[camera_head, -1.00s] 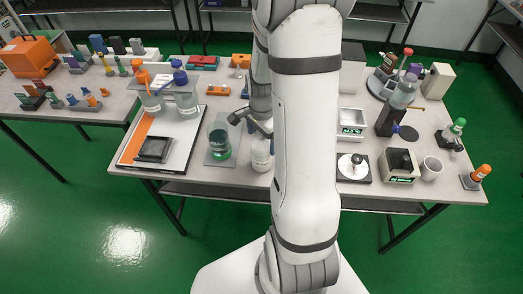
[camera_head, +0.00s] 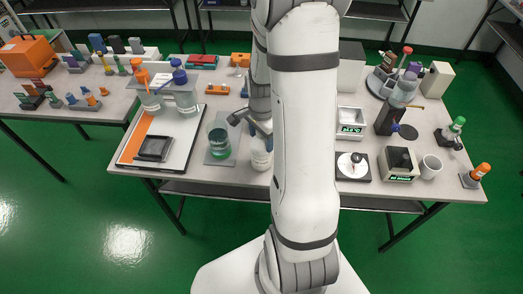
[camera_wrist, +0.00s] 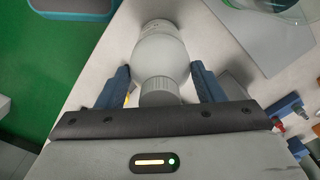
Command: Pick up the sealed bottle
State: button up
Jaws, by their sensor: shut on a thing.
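A white bottle (camera_head: 261,159) stands upright near the front edge of the middle table, partly hidden behind my arm and gripper. In the wrist view the bottle (camera_wrist: 161,52) lies between the two blue fingers, its ribbed cap (camera_wrist: 160,92) toward the palm. My gripper (camera_wrist: 161,70) is shut on the bottle, with one finger on each side. In the head view my gripper (camera_head: 258,134) reaches down over the bottle's top. I cannot tell whether its base is off the table.
A beaker of green liquid (camera_head: 219,140) stands on a grey plate just left of the bottle. A balance with a round pan (camera_head: 353,167), a black-topped device (camera_head: 399,163) and a white cup (camera_head: 431,167) are to the right. The table's front edge is close.

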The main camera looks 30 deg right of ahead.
jog(key=c, duration=0.5)
jog(key=shift+c, duration=0.2)
